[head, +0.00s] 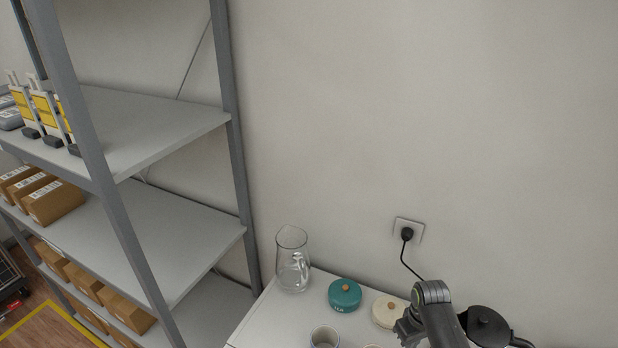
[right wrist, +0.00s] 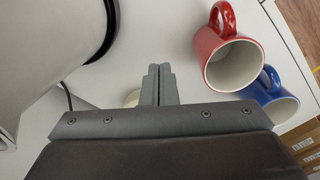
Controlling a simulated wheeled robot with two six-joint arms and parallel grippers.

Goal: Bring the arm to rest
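My right arm comes in at the bottom right of the head view, over the white counter (head: 262,318). My right gripper shows in the right wrist view (right wrist: 159,82), its two fingers together with nothing visible between them. A red mug (right wrist: 228,58) and a blue mug (right wrist: 275,103) are to the right of the fingers in that view, apart from them. My left gripper is in neither view.
A grey shelf rack (head: 190,255) with cardboard boxes (head: 52,203) stands left. A corded wall socket (head: 408,231) is behind.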

